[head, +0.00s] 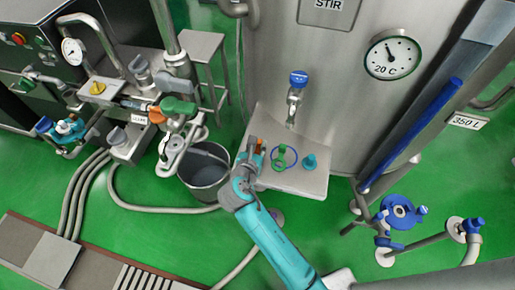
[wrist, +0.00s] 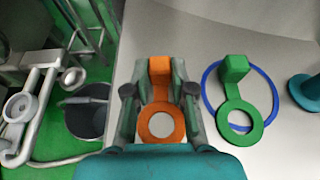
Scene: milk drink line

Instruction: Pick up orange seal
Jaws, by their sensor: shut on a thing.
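The orange seal (wrist: 160,128) has a flat ring and a block-shaped tab. In the wrist view its tab is between the two fingers of my gripper (wrist: 160,90), which is shut on it. The ring end points back toward the gripper's palm. In the head view my gripper (head: 254,150) is over the left part of the steel shelf, with the orange seal (head: 258,146) showing at its fingers. I cannot tell whether the seal touches the shelf.
A grey bucket (head: 205,172) is left of the shelf. A blue-handled tap (head: 298,80) is above the shelf.

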